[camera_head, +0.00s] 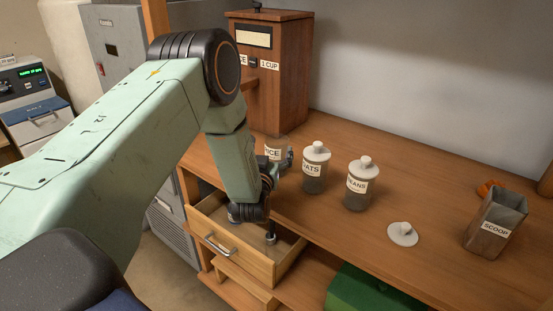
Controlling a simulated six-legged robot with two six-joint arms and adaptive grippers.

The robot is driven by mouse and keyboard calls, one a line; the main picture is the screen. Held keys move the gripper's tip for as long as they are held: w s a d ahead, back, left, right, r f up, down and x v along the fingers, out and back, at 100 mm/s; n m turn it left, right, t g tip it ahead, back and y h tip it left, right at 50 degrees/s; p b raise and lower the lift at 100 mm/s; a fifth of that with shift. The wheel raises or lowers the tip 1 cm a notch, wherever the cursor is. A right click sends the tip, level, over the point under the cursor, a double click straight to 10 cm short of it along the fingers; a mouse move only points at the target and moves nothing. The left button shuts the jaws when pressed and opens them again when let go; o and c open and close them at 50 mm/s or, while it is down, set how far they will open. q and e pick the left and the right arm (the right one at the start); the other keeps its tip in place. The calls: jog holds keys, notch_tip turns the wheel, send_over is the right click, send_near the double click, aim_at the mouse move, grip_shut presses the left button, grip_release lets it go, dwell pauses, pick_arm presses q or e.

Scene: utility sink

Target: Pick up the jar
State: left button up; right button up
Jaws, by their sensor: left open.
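Three labelled glass jars stand upright in a row on the wooden counter in the head view. The rice jar (273,151) is at the left, under the dispenser; no white lid shows on it, and my left gripper hides its lower part. The oats jar (314,170) and the beans jar (359,188) wear white knobbed lids. My left gripper (280,165) is open, in front of and close beside the rice jar. I cannot tell whether it touches the jar. My right gripper is not in view.
A loose white lid (402,235) lies on the counter. A metal scoop bin (495,223) stands at the right. The wooden dispenser (283,75) stands at the back. Below my left wrist, a drawer (240,257) is pulled out. A green box (365,292) sits under the counter.

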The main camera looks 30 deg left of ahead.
aim_at(276, 136)
pick_arm(q)
jog(key=w, duration=0.4)
jog(key=shift+d+r, duration=0.25)
jog(key=shift+r, duration=0.15)
jog(key=shift+w+a, duration=0.15)
jog(key=shift+a, duration=0.05)
jog(key=shift+a+f, duration=0.15)
jog(key=shift+a, duration=0.5)
jog(key=shift+w+d, duration=0.2)
jog(key=shift+d, duration=0.4)
jog(key=c, duration=0.3)
jog(key=shift+c, duration=0.8)
jog(key=shift+s+a, duration=0.2)
jog(key=shift+a, duration=0.3)
jog(key=c, duration=0.4)
jog(key=shift+w+d, duration=0.2)
jog(key=shift+d, duration=0.2)
jog(key=c, duration=0.7)
jog(key=shift+s+a, duration=0.15)
jog(key=shift+a, duration=0.1)
grip_shut()
